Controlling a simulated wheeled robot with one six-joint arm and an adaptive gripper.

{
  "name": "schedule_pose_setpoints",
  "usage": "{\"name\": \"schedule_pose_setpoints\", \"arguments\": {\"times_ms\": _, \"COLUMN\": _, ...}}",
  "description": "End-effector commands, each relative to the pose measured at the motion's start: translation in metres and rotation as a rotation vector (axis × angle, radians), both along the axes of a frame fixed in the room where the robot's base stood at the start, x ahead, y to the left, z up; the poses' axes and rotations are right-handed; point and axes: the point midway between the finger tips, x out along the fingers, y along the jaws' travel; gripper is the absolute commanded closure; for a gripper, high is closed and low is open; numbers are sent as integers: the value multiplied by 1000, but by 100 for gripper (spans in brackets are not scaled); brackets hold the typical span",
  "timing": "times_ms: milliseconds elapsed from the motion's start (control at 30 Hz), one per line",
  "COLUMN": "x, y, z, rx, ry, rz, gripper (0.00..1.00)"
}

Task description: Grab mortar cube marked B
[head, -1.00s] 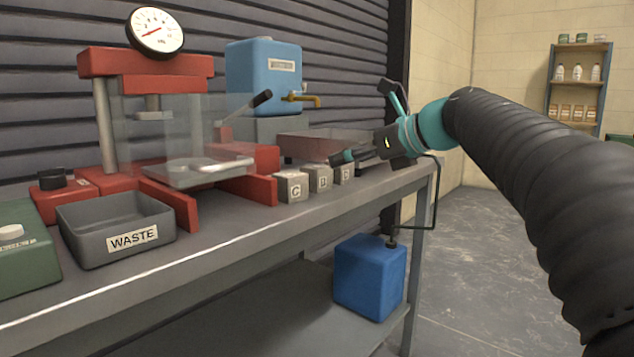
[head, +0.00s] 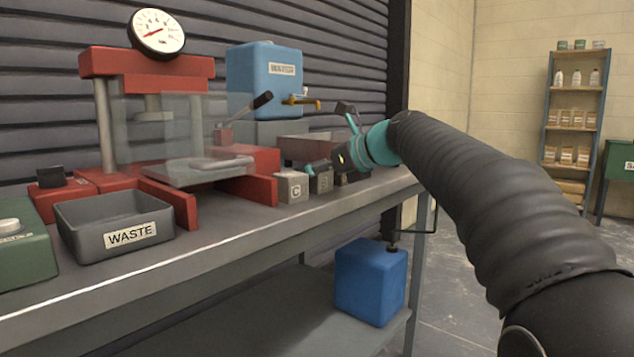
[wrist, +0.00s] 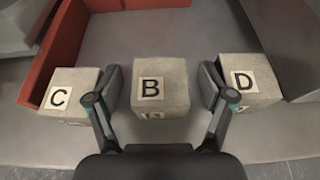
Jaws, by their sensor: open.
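Grey mortar cube B (wrist: 160,101) sits on the bench in the middle of the wrist view, its letter label facing up. My gripper (wrist: 161,82) is open, with one finger on each side of cube B and a gap showing at each side. Cube C (wrist: 66,83) is left of the left finger, and cube D (wrist: 252,70) is right of the right finger. In the head view my gripper (head: 330,167) is low over the cube row. Cube B (head: 322,183) is shaded and partly covered by it there; cube C (head: 291,188) shows clearly.
The red press (head: 145,64) with its clear guard stands left of the cubes, its red side rail (head: 248,190) near cube C. A grey waste tub (head: 115,229) is at the front left. A blue tank (head: 264,80) and a grey tray (head: 300,147) are behind the cubes.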

Motion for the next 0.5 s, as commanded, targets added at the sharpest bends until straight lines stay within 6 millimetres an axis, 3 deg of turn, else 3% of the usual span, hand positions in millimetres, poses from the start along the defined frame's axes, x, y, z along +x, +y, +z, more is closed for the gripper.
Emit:
{"name": "schedule_pose_setpoints", "arguments": {"times_ms": 100, "x": 0, "y": 0, "z": 0, "rx": 0, "ry": 0, "rz": 0, "gripper": 19}}
{"name": "schedule_pose_setpoints", "arguments": {"times_ms": 133, "x": 0, "y": 0, "z": 1, "rx": 0, "ry": 0, "rz": 0, "gripper": 24}}
{"name": "schedule_pose_setpoints", "arguments": {"times_ms": 400, "x": 0, "y": -1, "z": 0, "rx": 0, "ry": 0, "rz": 0, "gripper": 91}}
{"name": "schedule_pose_setpoints", "arguments": {"times_ms": 500, "x": 0, "y": -1, "z": 1, "rx": 1, "ry": -1, "rz": 0, "gripper": 95}}
